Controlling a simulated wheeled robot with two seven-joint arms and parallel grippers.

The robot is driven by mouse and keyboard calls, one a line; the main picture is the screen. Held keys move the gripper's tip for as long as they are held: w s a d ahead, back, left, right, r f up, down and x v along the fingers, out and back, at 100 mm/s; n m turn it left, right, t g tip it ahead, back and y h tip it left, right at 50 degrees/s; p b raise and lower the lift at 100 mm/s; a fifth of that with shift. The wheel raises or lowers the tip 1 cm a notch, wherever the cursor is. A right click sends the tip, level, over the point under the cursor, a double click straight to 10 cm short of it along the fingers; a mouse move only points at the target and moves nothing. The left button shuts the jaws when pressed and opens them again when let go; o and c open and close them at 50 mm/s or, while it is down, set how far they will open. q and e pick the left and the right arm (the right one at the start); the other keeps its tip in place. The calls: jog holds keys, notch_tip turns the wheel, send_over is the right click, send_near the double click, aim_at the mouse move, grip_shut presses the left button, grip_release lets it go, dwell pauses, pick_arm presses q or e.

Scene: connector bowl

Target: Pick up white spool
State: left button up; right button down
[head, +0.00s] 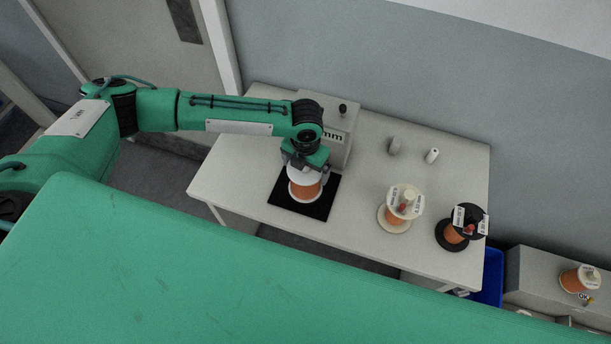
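A white spool (304,189) wound with orange wire stands upright on a black square mat (323,206) on the table. My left gripper (304,167) points down directly over it, at its top flange. The fingers are small and partly merge with the spool's top, so I cannot tell whether they are open or shut on it. A cream-white spool (384,215) with orange wire and a label stands to the right on the table, clear of the gripper. My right gripper is not in view.
A grey box marked "mm" (340,148) stands close behind the mat. Two small cylinders (394,147) (432,156) stand at the back. A black spool (454,236) is near the right edge. A blue bin (490,279) and another orange-wired spool (574,280) are beyond.

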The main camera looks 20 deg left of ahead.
pick_arm(q)
jog(key=c, duration=1.4)
jog(key=shift+w+r, duration=0.1)
jog(key=shift+c, duration=0.9)
